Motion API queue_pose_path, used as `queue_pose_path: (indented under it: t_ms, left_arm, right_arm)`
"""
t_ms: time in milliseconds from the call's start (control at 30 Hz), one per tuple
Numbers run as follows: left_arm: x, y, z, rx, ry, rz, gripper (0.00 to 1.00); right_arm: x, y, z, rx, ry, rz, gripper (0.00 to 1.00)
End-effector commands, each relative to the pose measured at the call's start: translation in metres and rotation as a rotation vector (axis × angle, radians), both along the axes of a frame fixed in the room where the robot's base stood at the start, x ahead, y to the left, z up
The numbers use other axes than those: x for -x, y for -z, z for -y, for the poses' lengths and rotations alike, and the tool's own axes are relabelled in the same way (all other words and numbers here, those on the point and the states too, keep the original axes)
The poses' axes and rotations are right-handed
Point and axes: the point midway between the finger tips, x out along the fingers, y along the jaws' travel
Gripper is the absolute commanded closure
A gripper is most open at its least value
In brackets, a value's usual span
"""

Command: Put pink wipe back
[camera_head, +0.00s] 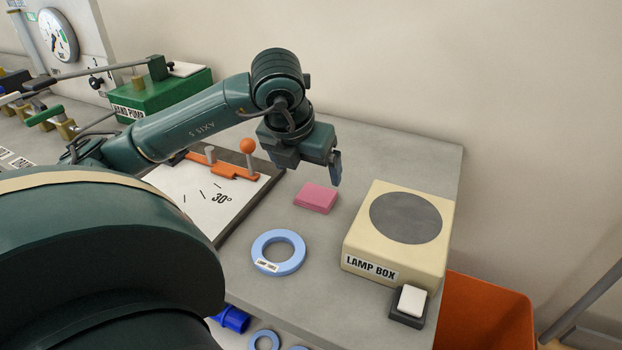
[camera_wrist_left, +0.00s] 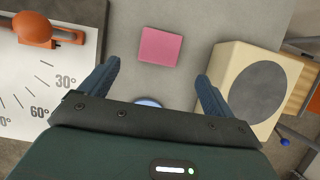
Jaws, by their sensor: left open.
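The pink wipe (camera_head: 316,198) is a small flat block lying on the grey cart top, between the angle board and the lamp box. My left gripper (camera_head: 335,168) is above the cart top, a little behind and right of the wipe in the head view. In the left wrist view the two blue fingers (camera_wrist_left: 155,85) are spread wide with nothing between them. The pink wipe (camera_wrist_left: 160,46) lies ahead of the fingertips there, apart from them. My right gripper is in neither view.
The cream lamp box (camera_head: 396,236) stands right of the wipe, with a white-topped switch (camera_head: 409,305) in front. A blue ring (camera_head: 278,252) lies nearer. The white angle board (camera_head: 200,203) with an orange lever (camera_head: 222,170) is left. An orange bin (camera_head: 485,310) stands below the right edge.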

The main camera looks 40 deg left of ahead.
Motion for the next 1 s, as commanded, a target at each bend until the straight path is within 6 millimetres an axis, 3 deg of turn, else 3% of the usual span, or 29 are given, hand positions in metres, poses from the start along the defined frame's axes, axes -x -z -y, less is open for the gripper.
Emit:
queue_pose_path:
  t_ms: [100, 267, 1000]
  left_arm:
    - [0.006, -0.02, 0.002, 0.0, -0.001, 0.004, 0.11]
    - [0.012, -0.031, 0.004, 0.0, 0.0, 0.001, 0.11]
    - [0.013, -0.032, 0.004, -0.001, 0.0, -0.001, 0.11]
  right_arm:
    - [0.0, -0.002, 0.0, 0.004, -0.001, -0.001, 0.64]
    - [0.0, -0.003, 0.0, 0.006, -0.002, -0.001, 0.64]
    - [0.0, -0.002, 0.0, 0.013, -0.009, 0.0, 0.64]
